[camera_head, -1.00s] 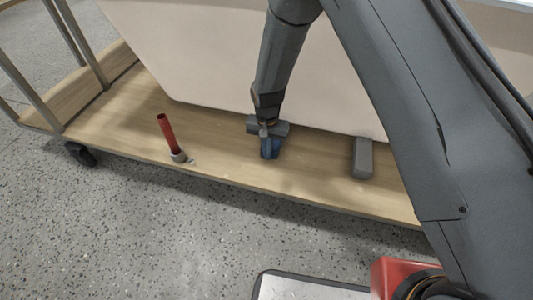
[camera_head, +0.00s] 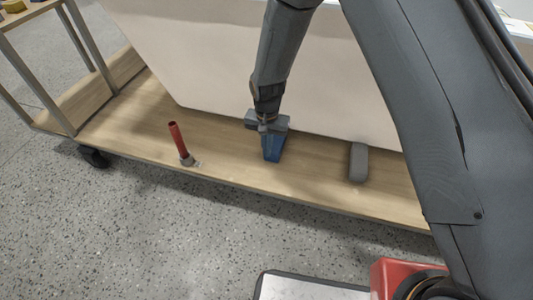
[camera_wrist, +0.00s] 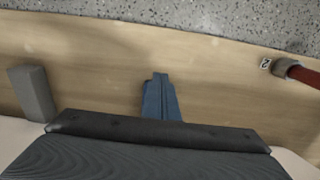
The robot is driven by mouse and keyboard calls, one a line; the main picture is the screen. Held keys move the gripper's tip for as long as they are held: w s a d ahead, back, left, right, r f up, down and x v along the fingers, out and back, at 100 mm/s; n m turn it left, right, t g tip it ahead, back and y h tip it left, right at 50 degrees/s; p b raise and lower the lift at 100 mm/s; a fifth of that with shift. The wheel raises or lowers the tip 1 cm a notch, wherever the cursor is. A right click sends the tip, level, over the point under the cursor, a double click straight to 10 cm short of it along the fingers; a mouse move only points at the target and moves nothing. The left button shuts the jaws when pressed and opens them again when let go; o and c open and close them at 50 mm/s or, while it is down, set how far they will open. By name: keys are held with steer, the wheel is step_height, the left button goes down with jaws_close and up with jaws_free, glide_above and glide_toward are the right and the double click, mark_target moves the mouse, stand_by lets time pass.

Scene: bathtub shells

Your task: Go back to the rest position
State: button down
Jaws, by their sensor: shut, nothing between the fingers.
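My gripper (camera_head: 271,157) hangs over the wooden deck of a cart, with its blue fingers pointing down. The fingers are together with nothing between them; they also show in the wrist view (camera_wrist: 160,82). How far the fingertips are above the deck is hard to tell. A large pale shell (camera_head: 190,50) stands on the deck behind the gripper.
A grey block (camera_head: 358,162) is to the right, near the shell. Metal posts (camera_head: 90,50) rise at the cart's left end. Speckled floor (camera_head: 190,230) lies in front.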

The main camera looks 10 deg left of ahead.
steer(key=s+d+r+n, duration=0.1)
steer(key=s+r+n, duration=0.1)
steer(key=s+r, duration=0.5)
steer(key=s+d+r+n, duration=0.1)
steer(key=s+r, duration=0.2)
steer(key=r, duration=0.7)
steer(key=s+d+r+n, duration=0.2)
steer(key=s+d+r, duration=0.1)
steer(key=s, duration=0.2)
steer(key=s+d+r+n+y, duration=0.1)
steer(key=s+d+r, duration=0.25)
steer(key=s, duration=0.25)
steer(key=s+d+r+n, duration=0.2)
steer(key=s+r, duration=0.2)
steer(key=s, duration=0.1)
steer(key=d+r+m+p, duration=0.3)
steer(key=d+r+p, duration=0.7)
steer(key=r+p, duration=0.3)
steer(key=d+r+m+h+p, duration=0.1)
steer(key=d+r+m+p, duration=0.3)
steer(key=d+r+p, duration=0.6)
step_height(320, 180, up, 4)
steer(key=p, duration=0.7)
steer(key=shift+s+d+f, duration=0.15)
steer(key=shift+d+f, duration=0.1)
steer(key=shift+d, duration=0.05)
